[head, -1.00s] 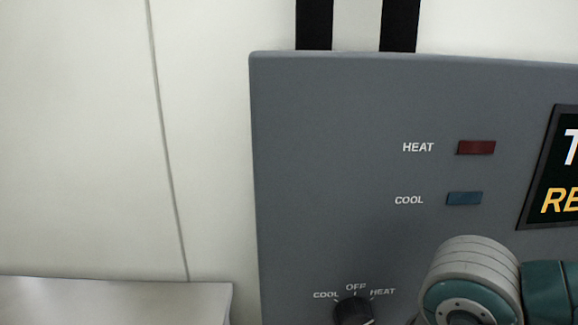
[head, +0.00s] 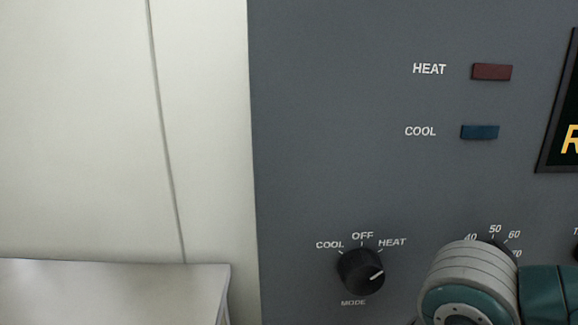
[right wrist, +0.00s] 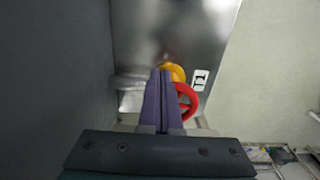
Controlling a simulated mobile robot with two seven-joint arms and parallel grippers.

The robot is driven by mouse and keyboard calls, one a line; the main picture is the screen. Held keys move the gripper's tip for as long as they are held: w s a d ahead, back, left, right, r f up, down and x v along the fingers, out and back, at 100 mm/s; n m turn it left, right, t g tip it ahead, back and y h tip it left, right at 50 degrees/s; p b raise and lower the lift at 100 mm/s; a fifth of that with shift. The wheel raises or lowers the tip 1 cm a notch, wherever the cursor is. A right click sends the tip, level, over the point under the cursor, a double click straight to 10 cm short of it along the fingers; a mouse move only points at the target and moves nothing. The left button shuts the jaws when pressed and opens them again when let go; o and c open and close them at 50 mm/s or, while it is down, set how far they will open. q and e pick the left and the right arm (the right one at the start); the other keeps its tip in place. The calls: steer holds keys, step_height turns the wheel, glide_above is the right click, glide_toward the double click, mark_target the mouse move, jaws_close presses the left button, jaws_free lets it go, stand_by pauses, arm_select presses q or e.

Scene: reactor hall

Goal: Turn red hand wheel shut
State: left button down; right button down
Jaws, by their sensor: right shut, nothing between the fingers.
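The red hand wheel (right wrist: 195,103) shows in the right wrist view, just right of my right gripper's fingers, which hide its left part. My right gripper (right wrist: 161,74) is shut with nothing between its purple fingers. The fingers point away from the camera toward the wheels; whether they touch the red wheel I cannot tell. A yellow wheel (right wrist: 177,71) shows just beyond the fingertips. In the head view neither gripper nor wheel shows; only a teal and grey link of my arm is at the lower right.
A grey control panel (head: 320,170) fills much of the head view, with a red HEAT light (head: 492,72), a blue COOL light (head: 480,132) and a black mode knob (head: 360,271). A pale cabinet top (head: 110,290) is lower left. A white plate (right wrist: 200,80) sits right of the wheels.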

steer(key=shift+s+a, duration=0.2)
steer(key=shift+a, duration=0.15)
stand_by(0.5)
steer(key=shift+s+r+p, duration=0.1)
steer(key=shift+s+p, duration=0.1)
steer(key=shift+p, duration=0.25)
steer(key=shift+s+d+p, duration=0.1)
steer(key=shift+s+p, duration=1.5)
steer(key=shift+p, duration=0.4)
steer(key=shift+s, duration=0.25)
steer(key=shift+p, duration=0.35)
